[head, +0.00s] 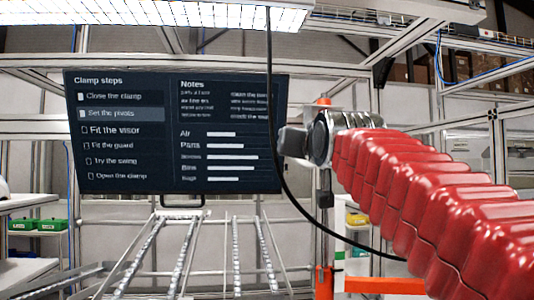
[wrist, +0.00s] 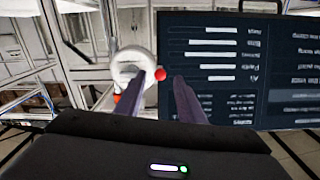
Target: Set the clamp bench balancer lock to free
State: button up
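My gripper (head: 290,141) is raised in front of the right edge of the screen in the head view. In the wrist view my gripper (wrist: 164,72) has its two dark fingers apart. A red ball knob (wrist: 160,74) shows in the gap between the fingertips, close to the left finger. A pale round housing (wrist: 129,62) is behind the left finger and partly hidden by it. I cannot tell whether the knob is the balancer lock, or whether a finger touches it. No lock setting is readable.
A dark screen (head: 130,180) lists clamp steps, with "Set the pivots" highlighted. A black cable (head: 271,90) hangs in front of it. A metal frame with sloping rails (head: 183,255) stands below. Green bins (head: 50,225) are at left. An orange post (head: 324,280) stands at lower right.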

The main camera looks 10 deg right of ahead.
jog(key=w, duration=0.3)
jog(key=shift+w, duration=0.35)
jog(key=shift+c, duration=0.3)
grip_shut()
dwell(0.4)
